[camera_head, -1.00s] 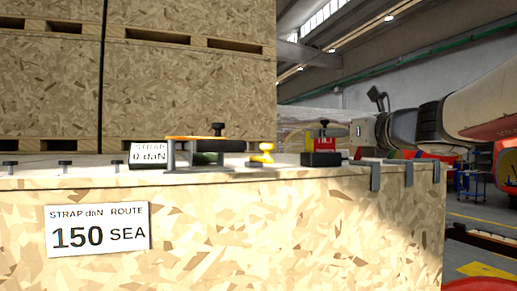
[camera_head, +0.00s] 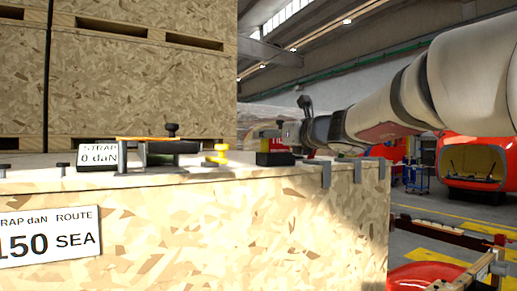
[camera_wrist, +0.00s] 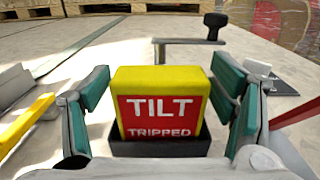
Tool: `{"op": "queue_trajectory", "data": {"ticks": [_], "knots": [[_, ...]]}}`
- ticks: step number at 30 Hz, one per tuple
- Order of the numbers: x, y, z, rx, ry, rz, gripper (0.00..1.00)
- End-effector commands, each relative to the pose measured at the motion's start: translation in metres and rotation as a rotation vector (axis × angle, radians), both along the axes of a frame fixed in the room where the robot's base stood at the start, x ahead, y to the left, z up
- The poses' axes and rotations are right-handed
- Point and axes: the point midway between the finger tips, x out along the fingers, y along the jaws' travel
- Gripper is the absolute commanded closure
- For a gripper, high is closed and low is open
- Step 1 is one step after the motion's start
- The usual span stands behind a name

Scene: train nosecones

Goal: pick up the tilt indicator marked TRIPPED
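The tilt indicator (camera_wrist: 160,105) is a yellow block with a red face reading TILT TRIPPED. In the wrist view it stands upright in a black holder (camera_wrist: 160,147) on the crate top. My gripper (camera_wrist: 161,88) is open, with one green-padded finger on each side of the indicator and a visible gap at both sides. In the head view my gripper (camera_head: 285,134) reaches in from the right at the indicator, whose red face (camera_head: 277,144) is partly hidden. The black holder (camera_head: 275,158) is below it.
The wooden crate top (camera_head: 200,172) also carries a yellow knob piece (camera_head: 216,154), a black-knobbed clamp (camera_head: 172,140) and a STRAP 0 daN sign (camera_head: 98,156). A black-handled crank (camera_wrist: 214,24) stands behind the indicator. Stacked crates (camera_head: 140,80) rise behind.

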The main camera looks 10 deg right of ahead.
Motion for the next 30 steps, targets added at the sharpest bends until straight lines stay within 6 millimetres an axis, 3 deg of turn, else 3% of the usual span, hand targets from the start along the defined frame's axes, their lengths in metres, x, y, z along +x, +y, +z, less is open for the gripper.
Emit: {"op": "queue_trajectory", "data": {"ticks": [1,4,5,17,26,30], "knots": [[0.0,0.0,0.0,0.0,0.0,0.0,0.41],[0.0,0.0,0.0,0.0,0.0,0.0,0.64],[0.0,0.0,0.0,0.0,0.0,0.0,0.66],[-0.001,0.0,0.004,-0.002,-0.001,0.001,0.66],[-0.002,0.0,0.041,-0.003,-0.004,0.001,0.66],[-0.018,-0.026,0.038,-0.003,-0.002,-0.004,0.66]]}}
